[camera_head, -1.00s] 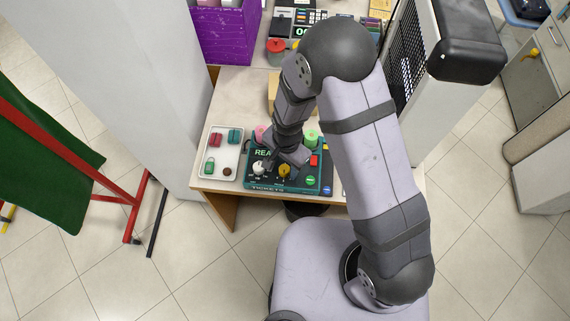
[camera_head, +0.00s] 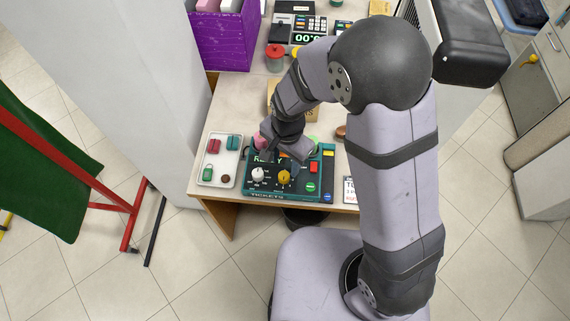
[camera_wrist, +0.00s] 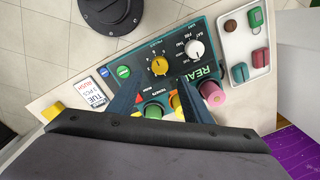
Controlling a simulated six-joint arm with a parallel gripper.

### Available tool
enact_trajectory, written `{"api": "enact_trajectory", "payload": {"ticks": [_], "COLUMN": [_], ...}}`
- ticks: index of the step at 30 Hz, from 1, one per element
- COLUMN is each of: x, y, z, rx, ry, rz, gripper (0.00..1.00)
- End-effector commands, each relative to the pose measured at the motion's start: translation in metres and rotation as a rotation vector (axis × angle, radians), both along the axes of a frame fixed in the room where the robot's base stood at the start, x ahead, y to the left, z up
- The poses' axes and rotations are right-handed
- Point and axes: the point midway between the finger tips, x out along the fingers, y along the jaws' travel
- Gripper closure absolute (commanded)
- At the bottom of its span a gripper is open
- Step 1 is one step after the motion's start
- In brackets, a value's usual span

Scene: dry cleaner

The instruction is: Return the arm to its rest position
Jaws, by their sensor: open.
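My gripper (camera_head: 282,152) is open and empty over the back part of a dark green ticket machine (camera_head: 262,195). In the wrist view my gripper (camera_wrist: 160,84) shows two dark fingers apart, with a yellow knob (camera_wrist: 160,66) beyond the tips and a white knob (camera_wrist: 194,48) beside it. Both knobs also show in the head view, the yellow one (camera_head: 284,177) and the white one (camera_head: 258,174). The fingers cover part of the panel's display and buttons. My arm is bent, with its elbow high at the right.
A white tray (camera_head: 235,163) with small coloured items stands left of the machine. A purple box (camera_head: 221,40), a red-lidded jar (camera_head: 275,57) and a register (camera_head: 311,27) stand at the back. A small sign (camera_head: 349,189) is at the right front edge. Bare tabletop (camera_head: 239,96) lies behind the tray.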

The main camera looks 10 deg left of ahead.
Motion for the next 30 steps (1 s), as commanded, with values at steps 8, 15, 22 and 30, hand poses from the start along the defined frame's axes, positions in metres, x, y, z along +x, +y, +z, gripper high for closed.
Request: {"api": "enact_trajectory", "payload": {"ticks": [8, 15, 22, 30], "x": [-0.001, 0.0, -0.001, -0.024], "y": [0.0, 0.0, -0.001, -0.015], "z": [0.003, 0.003, 0.003, -0.001], "rx": [0.0, -0.001, -0.005, -0.039], "ry": [0.001, 0.001, 0.001, 0.073], "rz": [0.0, 0.0, 0.106, 0.522], "gripper": [0.55, 0.55, 0.55, 0.55]}}
